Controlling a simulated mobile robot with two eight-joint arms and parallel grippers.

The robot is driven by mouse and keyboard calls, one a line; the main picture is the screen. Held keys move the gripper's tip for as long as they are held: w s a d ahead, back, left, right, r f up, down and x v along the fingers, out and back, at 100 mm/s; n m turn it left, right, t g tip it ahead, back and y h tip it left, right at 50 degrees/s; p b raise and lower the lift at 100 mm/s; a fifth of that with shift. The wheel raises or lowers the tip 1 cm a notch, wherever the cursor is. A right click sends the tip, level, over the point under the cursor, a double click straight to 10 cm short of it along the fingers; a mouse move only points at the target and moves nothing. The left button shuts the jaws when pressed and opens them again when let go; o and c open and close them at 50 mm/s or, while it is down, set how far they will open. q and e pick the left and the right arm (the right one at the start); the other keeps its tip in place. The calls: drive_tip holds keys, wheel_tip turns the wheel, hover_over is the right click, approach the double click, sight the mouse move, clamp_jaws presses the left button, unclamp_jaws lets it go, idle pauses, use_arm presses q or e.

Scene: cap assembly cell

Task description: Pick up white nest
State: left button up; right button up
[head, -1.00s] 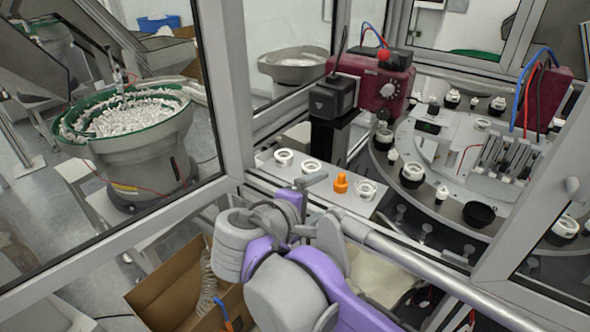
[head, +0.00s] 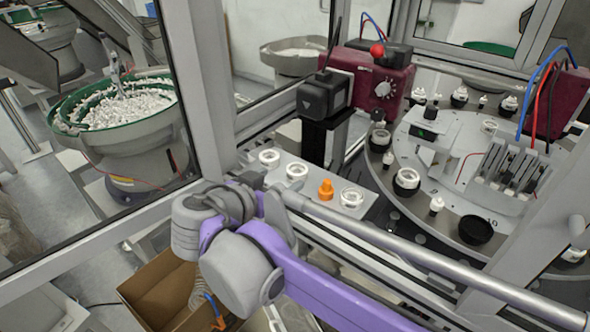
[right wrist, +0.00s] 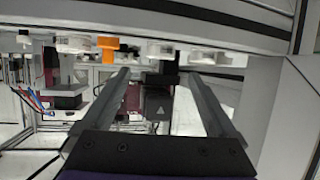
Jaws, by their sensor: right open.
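White ring-shaped nests sit in a row on a light grey plate (head: 312,191) in the head view: one at the left end (head: 269,156), one beside it (head: 297,170), and one at the right end (head: 352,196). An orange capped piece (head: 326,190) stands between the last two. My right gripper (head: 252,180) is just in front of the plate's left part, its fingers small and partly hidden. The right wrist view is upside down; there the open, empty fingers (right wrist: 157,75) point toward a white nest (right wrist: 155,50), apart from it. My left gripper is not in view.
A frame rail (head: 400,252) runs in front of the plate, close to my right arm. A black device on a post (head: 325,100) stands behind the plate. A round turntable (head: 455,180) with fixtures lies right. A cardboard box (head: 165,290) is below.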

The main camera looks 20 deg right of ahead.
sight(300, 167)
drive_tip(key=x, duration=0.9)
drive_tip(key=shift+w+d, duration=0.15)
drive_tip(key=shift+w, duration=0.15)
drive_tip(key=shift+s, duration=0.1)
drive_tip(key=shift+c, duration=1)
drive_tip(key=c, duration=1.2)
